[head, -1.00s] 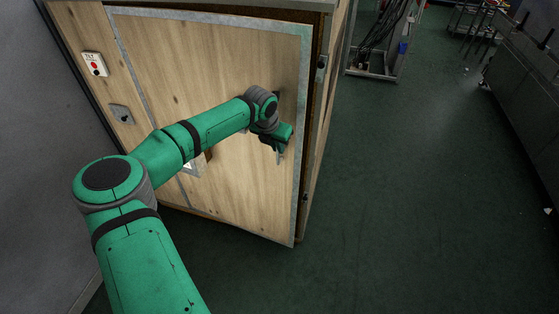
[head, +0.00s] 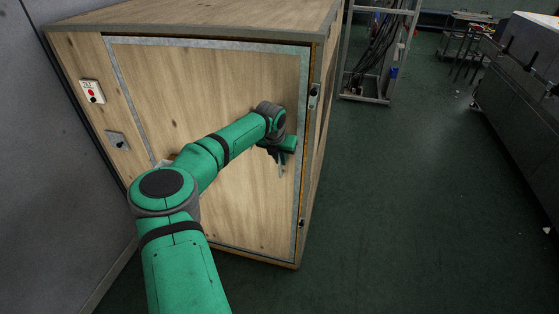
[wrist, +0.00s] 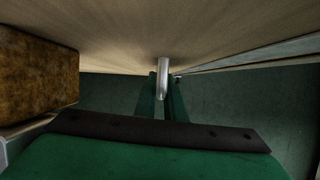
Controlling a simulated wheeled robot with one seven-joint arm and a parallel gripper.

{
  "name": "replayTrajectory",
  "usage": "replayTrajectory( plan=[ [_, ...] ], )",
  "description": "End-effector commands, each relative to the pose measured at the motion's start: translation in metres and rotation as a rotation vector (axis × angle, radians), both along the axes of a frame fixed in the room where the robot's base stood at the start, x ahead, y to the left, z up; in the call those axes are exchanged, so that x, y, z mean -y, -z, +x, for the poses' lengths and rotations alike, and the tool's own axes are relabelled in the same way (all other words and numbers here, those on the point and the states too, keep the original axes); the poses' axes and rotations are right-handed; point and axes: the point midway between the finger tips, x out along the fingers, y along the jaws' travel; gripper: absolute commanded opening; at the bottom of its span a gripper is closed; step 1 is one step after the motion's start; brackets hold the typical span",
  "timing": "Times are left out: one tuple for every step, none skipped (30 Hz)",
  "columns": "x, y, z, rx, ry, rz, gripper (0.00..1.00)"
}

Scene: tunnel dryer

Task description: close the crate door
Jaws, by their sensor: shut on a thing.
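The crate door (head: 180,80) is a pale wooden panel with a grey metal border on the front of the large wooden crate (head: 200,17). It looks nearly flush with the frame, with a thin dark line along its top and right edges. Whether it is fully shut I cannot tell. My gripper (head: 281,164) is at the right part of the door. In the wrist view its fingers are shut on the metal door handle (wrist: 162,78), which stands out from the panel. My arm hides the door's lower left part.
A red-button switch (head: 92,91) and a metal plate (head: 118,140) sit on the crate's left front. A brown speckled block (wrist: 40,80) is beside my gripper. A cable rack (head: 383,50) stands behind right, and a grey machine (head: 520,95) far right. Green floor between is clear.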

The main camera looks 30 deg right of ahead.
Motion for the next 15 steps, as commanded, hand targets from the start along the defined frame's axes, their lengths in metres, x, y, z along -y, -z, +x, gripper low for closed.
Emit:
replayTrajectory(
  plan=[
    [0.0074, -0.0051, 0.0004, 0.012, 0.009, -0.012, 0.0],
    [0.0075, -0.0053, 0.0006, 0.013, 0.009, -0.013, 0.0],
    [0.0075, -0.0056, 0.0006, 0.013, 0.009, -0.013, 0.0],
    [0.0074, -0.0058, 0.0005, 0.013, 0.009, -0.013, 0.17],
    [0.0073, -0.0058, 0.0004, 0.012, 0.009, -0.012, 0.24],
    [0.0067, -0.0055, 0.0007, 0.011, 0.008, -0.011, 0.28],
    [0.0059, -0.0052, 0.001, 0.012, 0.007, -0.011, 0.28],
    [0.0051, -0.0049, 0.0012, 0.011, 0.006, -0.01, 0.28],
    [0.0041, -0.0046, 0.0014, 0.011, 0.005, -0.009, 0.28],
    [0.0036, -0.0045, 0.0016, 0.01, 0.004, -0.009, 0.28],
    [0.0032, -0.0043, 0.0017, 0.01, 0.004, -0.009, 0.28],
    [0.003, -0.004, 0.0016, 0.009, 0.003, -0.008, 0.28],
    [0.0028, -0.004, 0.0016, 0.009, 0.003, -0.008, 0.28],
    [0.0024, -0.0042, 0.0015, 0.008, 0.003, -0.008, 0.28],
    [0.0018, -0.0053, 0.0015, 0.008, 0.003, -0.008, 0.28]
  ],
)
